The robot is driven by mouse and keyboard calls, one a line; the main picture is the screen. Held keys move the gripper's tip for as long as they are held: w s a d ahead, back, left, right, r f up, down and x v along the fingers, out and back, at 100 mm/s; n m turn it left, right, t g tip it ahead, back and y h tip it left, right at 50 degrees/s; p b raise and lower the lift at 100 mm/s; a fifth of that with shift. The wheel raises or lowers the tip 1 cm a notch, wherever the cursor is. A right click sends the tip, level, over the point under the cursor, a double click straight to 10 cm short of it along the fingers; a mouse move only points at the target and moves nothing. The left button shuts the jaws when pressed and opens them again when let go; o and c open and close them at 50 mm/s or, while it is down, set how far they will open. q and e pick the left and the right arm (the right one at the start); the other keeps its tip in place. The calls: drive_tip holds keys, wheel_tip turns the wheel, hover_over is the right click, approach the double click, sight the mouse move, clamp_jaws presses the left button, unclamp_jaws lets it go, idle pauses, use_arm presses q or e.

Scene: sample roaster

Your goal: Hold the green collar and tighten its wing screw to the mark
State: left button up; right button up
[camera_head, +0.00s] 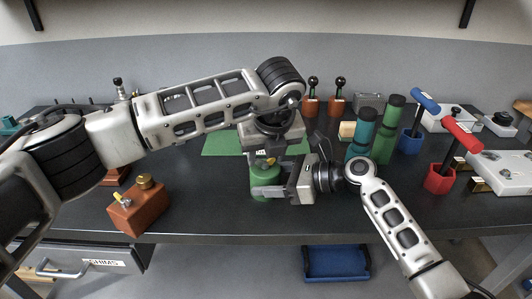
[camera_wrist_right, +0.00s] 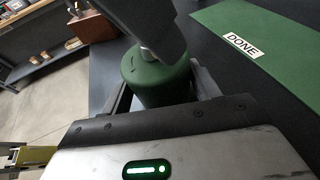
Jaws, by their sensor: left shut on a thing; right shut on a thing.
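The green collar (camera_head: 260,182) stands upright near the front of the dark bench; it also shows in the right wrist view (camera_wrist_right: 157,80). My right gripper (camera_head: 268,190) is shut on it from the right, with a jaw on each side. My left gripper (camera_head: 263,155) points down over the collar's top and is shut on the wing screw (camera_head: 270,161), of which only a small yellow bit shows. In the right wrist view its dark finger covers most of the screw. A short dark line, perhaps the mark, shows on the collar's top.
A green mat (camera_head: 222,144) labelled DONE (camera_wrist_right: 240,46) lies behind the collar. A brown block (camera_head: 140,207) with brass and yellow fittings stands left. Teal and green cylinders (camera_head: 386,135), blue and red T-handled tools (camera_head: 440,178) stand right. The bench front between block and collar is clear.

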use_arm(q)
drive_tip(key=m+h, duration=0.1)
drive_tip(key=m, duration=0.2)
drive_tip(key=m+h, duration=0.1)
drive_tip(key=m, duration=0.1)
drive_tip(key=shift+a+m, duration=0.15)
drive_tip(key=shift+m, duration=0.25)
drive_tip(key=m+h, duration=0.1)
drive_tip(key=m, duration=0.1)
drive_tip(key=m+h, duration=0.1)
drive_tip(key=m, duration=0.2)
drive_tip(key=shift+a+g, duration=0.1)
drive_tip(key=shift+g, duration=0.3)
drive_tip(key=m, duration=0.3)
drive_tip(key=m+g+h, duration=0.1)
drive_tip(key=m, duration=0.1)
drive_tip(key=shift+w+m+g, duration=0.15)
drive_tip(key=shift+m+g, duration=0.15)
drive_tip(key=shift+m, duration=0.1)
drive_tip(key=shift+w+a+m+g+h, duration=0.15)
drive_tip(key=shift+m+g, duration=0.35)
drive_tip(key=shift+m, duration=0.75)
drive_tip(key=shift+s+d+m+g+h, duration=0.15)
drive_tip(key=shift+m+g, duration=0.35)
drive_tip(key=shift+m, duration=0.75)
drive_tip(key=shift+w+a, duration=0.1)
drive_tip(key=shift+w, duration=0.05)
drive_tip(key=o, duration=1)
drive_tip(key=shift+r, duration=0.15)
